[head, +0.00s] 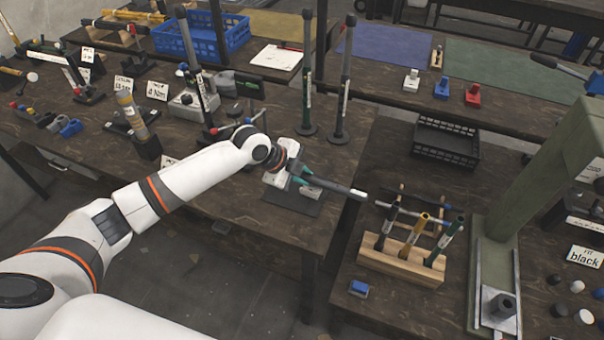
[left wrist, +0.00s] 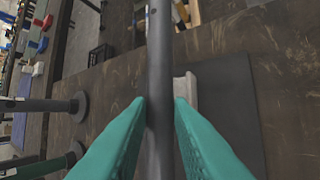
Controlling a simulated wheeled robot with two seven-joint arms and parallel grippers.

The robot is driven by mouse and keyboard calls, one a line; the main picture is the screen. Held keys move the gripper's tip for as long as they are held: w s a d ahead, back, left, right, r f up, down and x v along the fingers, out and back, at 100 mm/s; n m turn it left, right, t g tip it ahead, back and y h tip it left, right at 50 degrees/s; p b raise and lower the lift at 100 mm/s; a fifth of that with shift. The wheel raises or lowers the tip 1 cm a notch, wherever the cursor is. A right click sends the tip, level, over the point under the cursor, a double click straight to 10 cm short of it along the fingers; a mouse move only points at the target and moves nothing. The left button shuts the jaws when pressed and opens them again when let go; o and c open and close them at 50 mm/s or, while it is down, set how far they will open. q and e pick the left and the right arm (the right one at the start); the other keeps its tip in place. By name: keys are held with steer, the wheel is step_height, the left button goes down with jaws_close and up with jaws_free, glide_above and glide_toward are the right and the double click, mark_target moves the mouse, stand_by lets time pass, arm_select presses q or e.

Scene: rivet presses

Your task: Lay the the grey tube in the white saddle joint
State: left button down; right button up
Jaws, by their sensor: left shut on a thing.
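My left gripper (head: 300,184) has teal fingers shut on the grey tube (head: 343,189). In the left wrist view the tube (left wrist: 159,70) runs lengthwise between the two fingertips (left wrist: 159,103). In the head view its free end points right, past the bench edge. A pale block (left wrist: 186,88), which looks like the white saddle joint, sits on a dark mat (left wrist: 228,100) just right of the tube, partly hidden by a finger. It also shows under the gripper in the head view (head: 313,193). I cannot tell whether the tube touches it. My right gripper is not in view.
Two upright posts (head: 341,100) stand behind the gripper. A wooden rack (head: 400,262) with several handled tools is on the right bench, near the tube's end. A black crate (head: 446,145) and a green press frame (head: 530,190) stand further right. A gap separates the benches.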

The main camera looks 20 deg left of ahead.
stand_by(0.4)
arm_select(q)
steer(key=shift+f+b, duration=0.5)
steer(key=shift+f, duration=0.65)
steer(key=c, duration=1.3)
jaws_free()
steer(key=shift+s, duration=0.1)
steer(key=shift+o, duration=0.5)
steer(key=shift+s, duration=0.1)
steer(key=shift+f, duration=0.15)
steer(key=b+v, duration=0.1)
steer(key=v, duration=1.1)
steer(key=shift+r, duration=0.45)
steer(key=shift+d, duration=0.1)
